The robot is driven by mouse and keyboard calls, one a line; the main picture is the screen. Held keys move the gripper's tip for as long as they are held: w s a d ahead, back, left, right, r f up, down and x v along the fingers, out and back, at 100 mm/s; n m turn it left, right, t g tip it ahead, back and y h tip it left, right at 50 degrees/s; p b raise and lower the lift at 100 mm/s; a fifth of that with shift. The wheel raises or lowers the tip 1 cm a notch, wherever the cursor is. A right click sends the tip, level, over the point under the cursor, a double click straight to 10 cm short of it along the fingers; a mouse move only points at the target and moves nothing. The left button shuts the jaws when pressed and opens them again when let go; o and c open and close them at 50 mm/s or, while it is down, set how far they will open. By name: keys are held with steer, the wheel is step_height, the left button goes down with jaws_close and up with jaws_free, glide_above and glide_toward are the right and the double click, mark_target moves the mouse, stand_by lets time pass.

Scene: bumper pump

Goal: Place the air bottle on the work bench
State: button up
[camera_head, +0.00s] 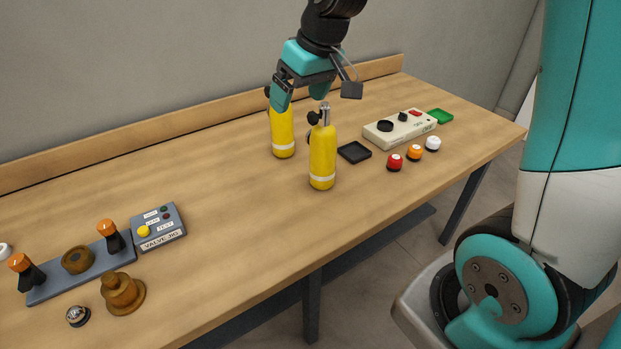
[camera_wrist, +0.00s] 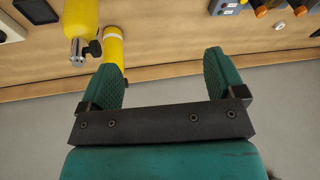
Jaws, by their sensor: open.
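Two yellow air bottles with white bands and dark valve knobs stand upright on the work bench (camera_head: 215,155). The front bottle (camera_head: 322,160) is just right of the rear bottle (camera_head: 283,135), whose top is partly hidden by my gripper (camera_head: 299,93). My gripper is open and empty, above the bench around the height of the bottle tops. In the wrist view the front bottle (camera_wrist: 81,18) is at upper left. The rear bottle (camera_wrist: 113,45) is beside it, partly behind the left finger of my gripper (camera_wrist: 165,75). The space between the fingers shows only bench and wall.
Right of the bottles are a black square tray (camera_head: 354,152), a beige control box (camera_head: 400,130), a green tray (camera_head: 440,116) and red, orange and white buttons (camera_head: 414,153). A valve panel (camera_head: 158,228) and orange-handled levers (camera_head: 80,262) are at left. The bench middle is clear.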

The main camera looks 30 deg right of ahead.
steer(key=s+a+f+n+g+y+b, duration=0.1)
steer(key=s+a+n, duration=0.1)
steer(key=s+a, duration=0.4)
steer(key=s+a+f+n+g+y+b, duration=0.1)
steer(key=s+a, duration=0.5)
steer(key=s, duration=1.1)
steer(key=shift+s+a+n+g, duration=0.25)
steer(key=shift+n+g, duration=0.45)
